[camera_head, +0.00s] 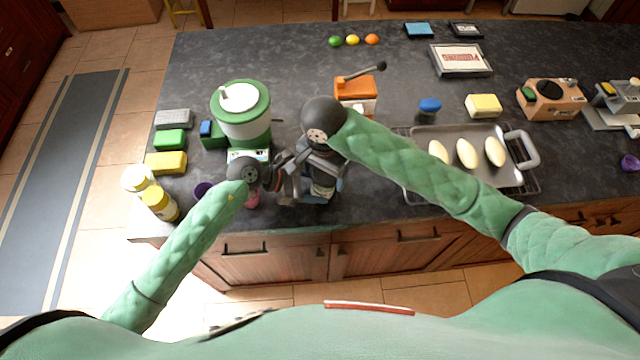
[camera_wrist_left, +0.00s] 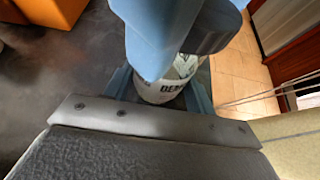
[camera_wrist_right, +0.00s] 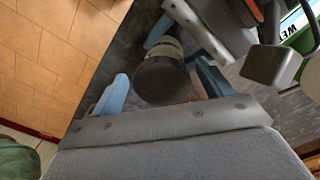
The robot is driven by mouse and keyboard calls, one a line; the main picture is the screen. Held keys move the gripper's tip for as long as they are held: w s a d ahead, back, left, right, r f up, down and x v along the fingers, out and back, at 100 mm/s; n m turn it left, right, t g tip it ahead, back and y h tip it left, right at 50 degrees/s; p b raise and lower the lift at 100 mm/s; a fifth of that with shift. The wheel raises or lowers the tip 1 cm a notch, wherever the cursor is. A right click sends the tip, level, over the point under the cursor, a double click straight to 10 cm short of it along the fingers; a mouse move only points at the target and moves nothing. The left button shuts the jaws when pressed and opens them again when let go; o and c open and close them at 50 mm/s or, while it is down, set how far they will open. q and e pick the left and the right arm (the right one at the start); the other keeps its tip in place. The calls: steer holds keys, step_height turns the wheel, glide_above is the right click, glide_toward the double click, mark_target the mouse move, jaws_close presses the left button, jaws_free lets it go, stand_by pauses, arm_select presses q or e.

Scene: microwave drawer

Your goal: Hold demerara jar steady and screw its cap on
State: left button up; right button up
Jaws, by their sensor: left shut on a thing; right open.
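The demerara jar (camera_wrist_left: 163,92), pale with dark "DEM" lettering, is held between the fingers of my left gripper (camera_wrist_left: 160,84) in the left wrist view. In the head view both grippers mostly hide it near the counter's front edge. The dark round cap (camera_wrist_right: 162,82) shows over the jar in the right wrist view; I cannot tell how it is seated. My right gripper (camera_wrist_right: 160,88) is open, with one blue finger on either side of the cap, apparently apart from it. Its fingers also cover the jar's upper part in the left wrist view.
A green-and-white grinder-like appliance (camera_head: 242,112) stands close on the left, with an orange box (camera_head: 356,88) behind the grippers. A metal tray (camera_head: 462,136) with pale loaves lies right, under my right arm.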

steer(key=n, duration=0.8)
steer(key=shift+n, duration=0.3)
steer(key=n, duration=0.4)
steer(key=n, duration=0.4)
steer(key=shift+a+n, duration=0.1)
steer(key=shift+n, duration=0.2)
steer(key=shift+s, duration=0.1)
steer(key=c, duration=1)
